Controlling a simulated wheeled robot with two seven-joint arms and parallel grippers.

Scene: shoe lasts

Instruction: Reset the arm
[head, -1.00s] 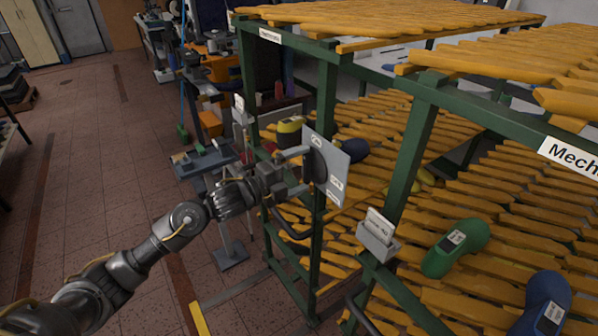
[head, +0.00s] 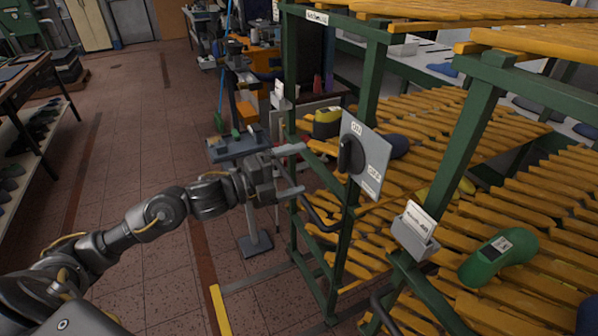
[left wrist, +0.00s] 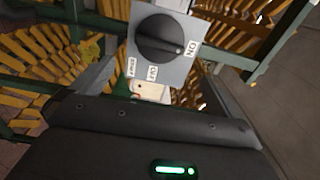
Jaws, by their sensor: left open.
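My left gripper (head: 300,170) is open and empty in the head view, its two fingers pointing right toward a grey switch panel (head: 377,160). The panel stands on the near green post of the rack and carries a dark round knob (head: 350,155). The fingertips are a short gap away from the knob. In the left wrist view the knob (left wrist: 160,38) is in full sight beyond the gripper, and the light mark on its bar points toward the ON label (left wrist: 192,48). Other labels are on the panel's lower edge. My right gripper is not in view.
A green rack (head: 465,140) with yellow slatted shelves fills the right side. A card holder (head: 415,235) is on a post. A shelf table (head: 25,80) stands far left. The floor (head: 130,130) between is open.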

